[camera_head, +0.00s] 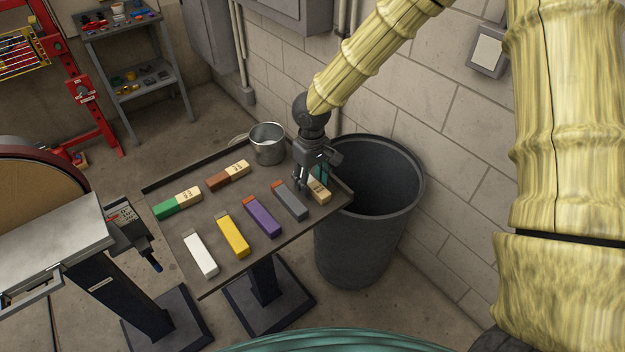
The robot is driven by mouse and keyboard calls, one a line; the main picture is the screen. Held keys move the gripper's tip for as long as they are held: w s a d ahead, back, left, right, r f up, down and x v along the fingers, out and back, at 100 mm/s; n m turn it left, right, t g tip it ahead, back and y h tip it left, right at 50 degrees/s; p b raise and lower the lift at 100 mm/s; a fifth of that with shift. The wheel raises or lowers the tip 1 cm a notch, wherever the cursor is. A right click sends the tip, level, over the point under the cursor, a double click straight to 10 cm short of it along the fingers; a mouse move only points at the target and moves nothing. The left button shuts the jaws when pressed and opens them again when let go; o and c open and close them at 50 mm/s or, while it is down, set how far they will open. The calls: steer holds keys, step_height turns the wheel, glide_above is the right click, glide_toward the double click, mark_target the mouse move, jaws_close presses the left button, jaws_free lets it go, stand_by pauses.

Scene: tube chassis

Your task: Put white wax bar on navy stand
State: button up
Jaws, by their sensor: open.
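The white wax bar (200,256) lies on the dark tray table at its front left corner, the leftmost in the front row. My gripper (303,184) is open and points down over the back right of the table, near the grey bar (289,202) and a tan-ended bar (319,190) partly hidden behind it. It is well to the right of and behind the white bar, holding nothing visible. A dark navy-looking stand (112,287) carries the disc sander at left. The tray table's dark pedestal (265,283) looks similar; I cannot tell which is the navy stand.
The tray table (246,267) also holds yellow (232,237), purple (262,216), green (178,203) and brown (228,176) bars, and a metal bucket (267,144). A dark bin (365,245) stands at its right, near the block wall. The sander table (50,240) is at left.

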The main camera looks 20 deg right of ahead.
mark_target(312, 182)
step_height(312, 182, up, 12)
steer(key=b, duration=0.1)
steer(key=shift+f, duration=0.15)
stand_by(0.4)
